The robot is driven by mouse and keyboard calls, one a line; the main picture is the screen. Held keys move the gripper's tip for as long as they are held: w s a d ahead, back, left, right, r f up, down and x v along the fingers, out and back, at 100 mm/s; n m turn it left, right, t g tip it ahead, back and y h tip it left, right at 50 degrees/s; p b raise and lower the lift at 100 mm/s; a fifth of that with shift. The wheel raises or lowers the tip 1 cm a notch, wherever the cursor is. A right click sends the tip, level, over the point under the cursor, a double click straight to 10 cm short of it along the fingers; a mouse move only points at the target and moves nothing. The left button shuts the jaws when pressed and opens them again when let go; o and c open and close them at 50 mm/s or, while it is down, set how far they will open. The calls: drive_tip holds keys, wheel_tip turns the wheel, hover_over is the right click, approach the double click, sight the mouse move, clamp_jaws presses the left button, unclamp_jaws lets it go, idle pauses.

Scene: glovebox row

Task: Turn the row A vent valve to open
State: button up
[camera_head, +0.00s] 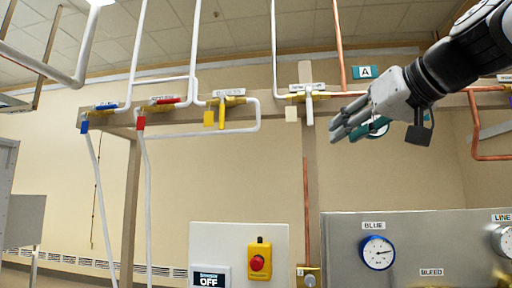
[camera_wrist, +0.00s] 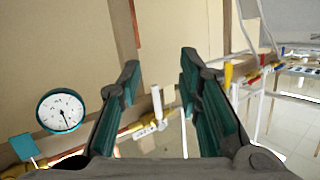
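A valve with a white handle (camera_head: 309,107) sits on the horizontal pipe, left of the teal A sign (camera_head: 365,72). Its handle hangs down, across the pipe. Its small label (camera_head: 308,87) is too small to read, so I cannot confirm that it is the vent valve. My gripper (camera_head: 338,129) is to the right of this handle and points left. In the wrist view, which is upside down, the fingers (camera_wrist: 160,62) are wide apart and empty. The white handle (camera_wrist: 157,102) shows between them, beyond the fingertips and apart from them.
A teal-rimmed gauge (camera_wrist: 61,111) is on the same row, partly hidden behind my gripper in the head view. Yellow (camera_head: 222,110), red (camera_head: 141,121) and blue (camera_head: 85,125) valve handles are farther left. A wooden post (camera_head: 311,180) stands behind the white handle. A panel with an emergency button (camera_head: 257,263) is below.

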sight(310, 113)
wheel_tip(310, 113, up, 8)
drive_tip(key=w+d+n+t+b, duration=0.1)
drive_tip(key=w+d+n+t, duration=0.1)
drive_tip(key=shift+y, duration=0.4)
drive_tip(key=p+x, duration=0.1)
drive_tip(key=x, duration=0.3)
drive_tip(key=p+x, duration=0.1)
drive_tip(key=x, duration=0.4)
drive_tip(key=r+p+x, duration=0.1)
drive_tip(key=x, duration=0.3)
drive_tip(key=shift+w+a, duration=0.2)
drive_tip(key=shift+w, duration=0.1)
clamp_jaws()
